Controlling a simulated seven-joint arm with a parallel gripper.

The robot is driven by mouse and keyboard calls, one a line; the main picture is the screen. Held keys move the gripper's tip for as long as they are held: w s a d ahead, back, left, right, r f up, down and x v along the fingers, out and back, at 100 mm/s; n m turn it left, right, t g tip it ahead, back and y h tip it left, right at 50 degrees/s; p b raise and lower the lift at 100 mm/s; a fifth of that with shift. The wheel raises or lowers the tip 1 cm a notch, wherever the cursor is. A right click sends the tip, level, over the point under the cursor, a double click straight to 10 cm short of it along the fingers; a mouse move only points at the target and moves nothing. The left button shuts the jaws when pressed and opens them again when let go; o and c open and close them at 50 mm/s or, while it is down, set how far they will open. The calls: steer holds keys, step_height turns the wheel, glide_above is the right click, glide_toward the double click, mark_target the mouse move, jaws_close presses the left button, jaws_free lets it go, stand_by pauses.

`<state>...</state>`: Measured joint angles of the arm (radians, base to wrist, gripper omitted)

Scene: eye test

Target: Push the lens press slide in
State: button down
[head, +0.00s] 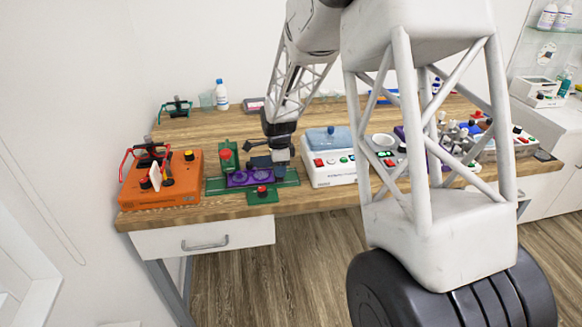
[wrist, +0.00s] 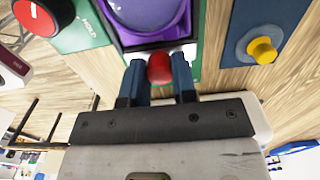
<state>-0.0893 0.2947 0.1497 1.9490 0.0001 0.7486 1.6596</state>
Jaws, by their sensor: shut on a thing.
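The lens press has a green base (head: 290,181) near the front edge of the table, left of the middle in the head view. Its purple slide (head: 238,180) lies on the base and also shows at the top of the wrist view, with a clear round lens (wrist: 145,12). My gripper (wrist: 158,72) points at the slide, its two blue fingers on either side of a red knob (wrist: 159,68) by the slide's near edge. It is shut on this knob. In the head view my gripper (head: 262,161) is low over the press, and the held knob is hard to make out.
A white device with a blue lid (head: 328,139) stands close on the right. A red dial (wrist: 38,15) and a yellow knob (wrist: 263,50) flank the fingers in the wrist view.

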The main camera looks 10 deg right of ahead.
mark_target(269, 174)
steer(key=shift+a, duration=1.75)
steer(key=c, duration=0.9)
jaws_free()
steer(key=shift+r, duration=0.15)
steer(key=shift+r, duration=3.75)
steer(key=shift+s+r, duration=0.1)
